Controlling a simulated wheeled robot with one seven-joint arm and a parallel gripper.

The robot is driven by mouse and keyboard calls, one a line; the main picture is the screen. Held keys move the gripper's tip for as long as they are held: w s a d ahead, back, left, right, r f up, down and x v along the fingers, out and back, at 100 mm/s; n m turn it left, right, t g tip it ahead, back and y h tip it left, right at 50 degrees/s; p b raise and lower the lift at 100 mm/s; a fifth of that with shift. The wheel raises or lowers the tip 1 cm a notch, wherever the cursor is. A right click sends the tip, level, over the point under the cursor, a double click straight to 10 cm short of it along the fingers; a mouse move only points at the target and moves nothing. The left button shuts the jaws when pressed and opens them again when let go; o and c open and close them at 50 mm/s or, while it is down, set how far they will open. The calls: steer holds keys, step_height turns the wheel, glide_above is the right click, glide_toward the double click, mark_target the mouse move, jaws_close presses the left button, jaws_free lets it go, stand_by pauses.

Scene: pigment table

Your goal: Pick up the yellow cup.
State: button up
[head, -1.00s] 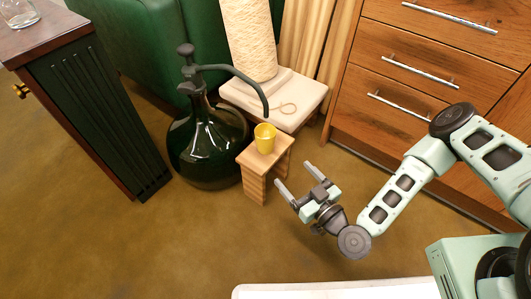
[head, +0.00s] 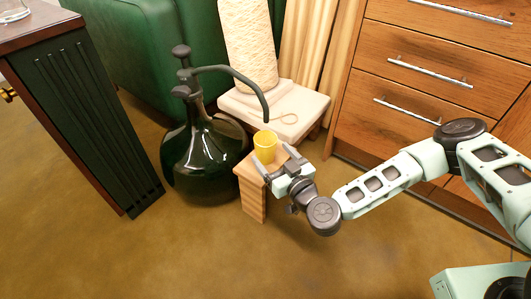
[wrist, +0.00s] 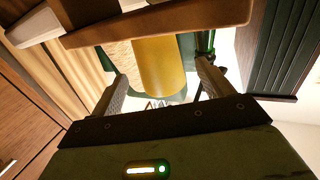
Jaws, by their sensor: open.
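The yellow cup (head: 265,143) stands upright on a small wooden stool (head: 252,195). My gripper (head: 275,157) is open at the near right side of the cup, its two fingers pointing toward it. In the wrist view the cup (wrist: 158,65) shows between the spread fingers of my gripper (wrist: 162,78), with a gap on each side. I cannot tell how far the fingertips reach along the cup. The fingers and palm hide part of the stool top in the head view.
A dark glass jug (head: 203,155) with a long curved spout stands left of the stool, its spout tip near the cup. A pale low table (head: 310,103) is behind. A wooden drawer unit (head: 420,75) is at right. The floor in front is clear.

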mark_target(271, 154)
steer(key=b+x, duration=0.3)
steer(key=x, duration=0.1)
steer(key=shift+f, duration=0.3)
steer(key=shift+w+a+r, duration=0.15)
steer(key=shift+w+r, duration=0.05)
steer(key=shift+w, duration=0.15)
steer(key=c, duration=1.1)
steer(key=shift+r, duration=0.2)
step_height(271, 154, up, 4)
steer(key=p, duration=0.3)
steer(key=shift+f, duration=0.2)
steer(key=p+v, duration=0.4)
steer(key=v, duration=0.5)
steer(key=p+v, duration=0.3)
steer(key=v, duration=0.6)
steer(key=shift+f+p, duration=0.25)
steer(key=shift+p, duration=0.15)
